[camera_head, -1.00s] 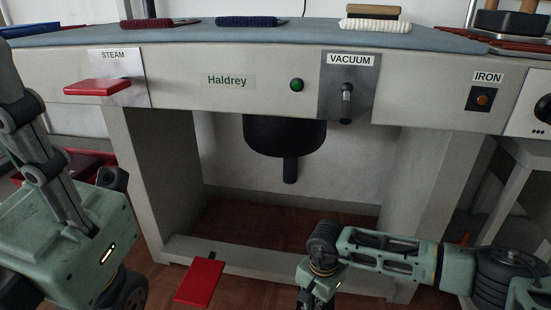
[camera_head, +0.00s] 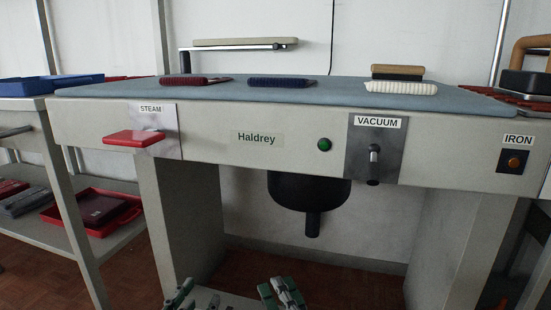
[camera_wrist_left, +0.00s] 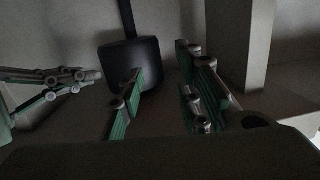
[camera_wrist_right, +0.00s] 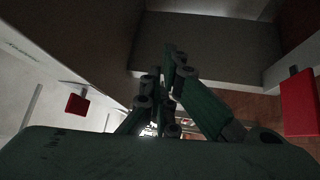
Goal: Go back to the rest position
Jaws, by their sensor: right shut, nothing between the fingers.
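My left gripper (camera_head: 184,295) is at the bottom edge of the head view, in front of the station's lower part. In the left wrist view its fingers (camera_wrist_left: 161,78) stand apart with nothing between them. My right gripper (camera_head: 281,294) is at the bottom edge, to the right of the left one. In the right wrist view its fingers (camera_wrist_right: 168,62) are together and hold nothing. Most of both grippers is cut off below the head view.
The pressing station (camera_head: 90,122) with its blue-grey top (camera_head: 330,92) stands ahead. A red pedal (camera_wrist_right: 299,102) shows in the right wrist view. A shelf with red trays (camera_head: 128,213) stands left.

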